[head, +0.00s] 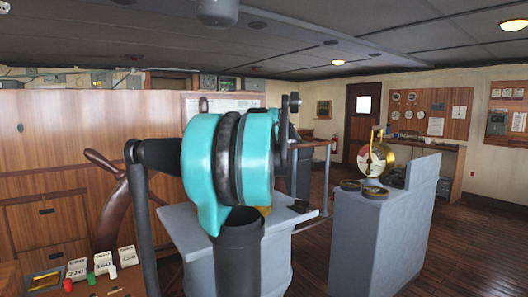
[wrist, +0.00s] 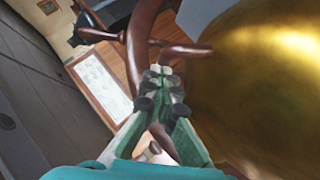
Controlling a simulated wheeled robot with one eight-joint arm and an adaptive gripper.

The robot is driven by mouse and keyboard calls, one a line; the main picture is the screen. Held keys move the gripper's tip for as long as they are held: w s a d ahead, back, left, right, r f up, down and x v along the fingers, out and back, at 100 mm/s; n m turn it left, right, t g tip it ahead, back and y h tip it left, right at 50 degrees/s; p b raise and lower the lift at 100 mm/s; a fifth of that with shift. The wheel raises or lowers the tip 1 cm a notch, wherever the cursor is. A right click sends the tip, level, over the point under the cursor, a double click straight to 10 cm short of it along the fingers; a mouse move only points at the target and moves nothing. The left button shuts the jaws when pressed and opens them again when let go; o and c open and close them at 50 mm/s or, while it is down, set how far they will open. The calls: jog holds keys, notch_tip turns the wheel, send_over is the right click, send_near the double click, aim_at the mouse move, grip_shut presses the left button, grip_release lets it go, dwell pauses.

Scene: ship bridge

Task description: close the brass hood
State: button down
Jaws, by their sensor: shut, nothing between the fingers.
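The brass hood (wrist: 265,80) is a large, smooth, rounded gold surface filling the right side of the wrist view. My gripper (wrist: 162,75) is in the middle of that view, its fingers together with nothing between them. The hood is close on the right of the fingers; I cannot tell if they touch it. In the head view, only a small yellow patch (head: 265,210) shows behind my teal and black arm, on top of a grey pedestal (head: 185,228). My arm hides the rest there, including my gripper. How far the hood is open cannot be seen.
A wooden ship's wheel (head: 107,210) stands left of the pedestal; it also shows near my fingers in the wrist view (wrist: 136,35). A grey console (head: 375,235) with a brass dial (head: 376,162) stands at right. Wooden floor (head: 465,245) beyond it is clear.

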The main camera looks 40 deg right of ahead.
jog(key=shift+s+d+f, duration=0.15)
jog(key=shift+s+f, duration=0.05)
jog(key=shift+f, duration=0.1)
jog(key=v, duration=1.2)
jog(key=shift+w+r, duration=0.25)
jog(key=shift+r, duration=0.1)
jog(key=shift+a+f, duration=0.1)
jog(key=shift+a, duration=0.1)
